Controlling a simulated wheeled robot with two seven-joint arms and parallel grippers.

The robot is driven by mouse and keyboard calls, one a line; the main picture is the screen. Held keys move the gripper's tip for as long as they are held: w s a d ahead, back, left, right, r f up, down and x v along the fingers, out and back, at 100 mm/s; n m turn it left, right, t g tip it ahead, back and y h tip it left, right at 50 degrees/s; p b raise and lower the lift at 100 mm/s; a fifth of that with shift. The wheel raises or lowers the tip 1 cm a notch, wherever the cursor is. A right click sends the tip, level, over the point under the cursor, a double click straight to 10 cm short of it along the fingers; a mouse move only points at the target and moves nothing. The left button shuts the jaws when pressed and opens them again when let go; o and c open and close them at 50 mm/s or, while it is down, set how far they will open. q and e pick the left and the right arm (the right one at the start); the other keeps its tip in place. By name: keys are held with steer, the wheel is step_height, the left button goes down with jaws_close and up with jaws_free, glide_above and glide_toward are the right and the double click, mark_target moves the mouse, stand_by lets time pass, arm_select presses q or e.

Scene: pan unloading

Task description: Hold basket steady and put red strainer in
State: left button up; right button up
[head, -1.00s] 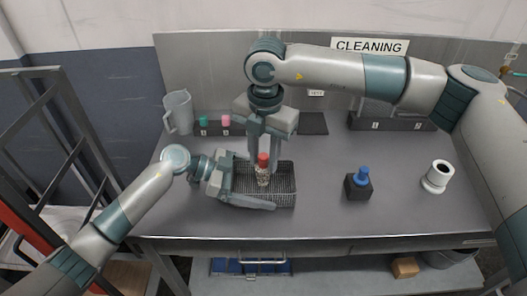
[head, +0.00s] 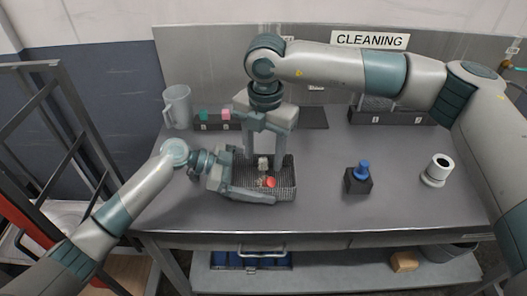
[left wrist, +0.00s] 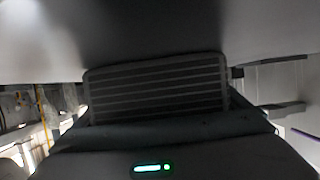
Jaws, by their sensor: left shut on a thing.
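The dark wire basket (head: 289,184) stands on the steel table. The red strainer (head: 270,182) lies tilted inside it, its red end toward the front and its pale end toward the back. My left gripper (head: 240,185) is shut on the basket at its left side. In the left wrist view a slatted dark panel, seemingly the basket, fills the middle (left wrist: 155,88). My right gripper (head: 265,160) points down above the basket. Its fingers are spread wide apart with nothing between them.
A clear pitcher (head: 178,107) and a holder with green and pink pieces (head: 214,122) stand at the back left. The table's front middle is clear.

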steer(key=shift+r, duration=0.1)
step_height(320, 180, up, 12)
steer(key=shift+d, duration=0.15)
stand_by(0.6)
stand_by(0.6)
arm_select(q)
steer(key=o, duration=0.8)
steer(key=shift+a, duration=0.15)
steer(key=v, duration=1.1)
steer(key=shift+a+r, duration=0.15)
steer(key=shift+a, duration=0.2)
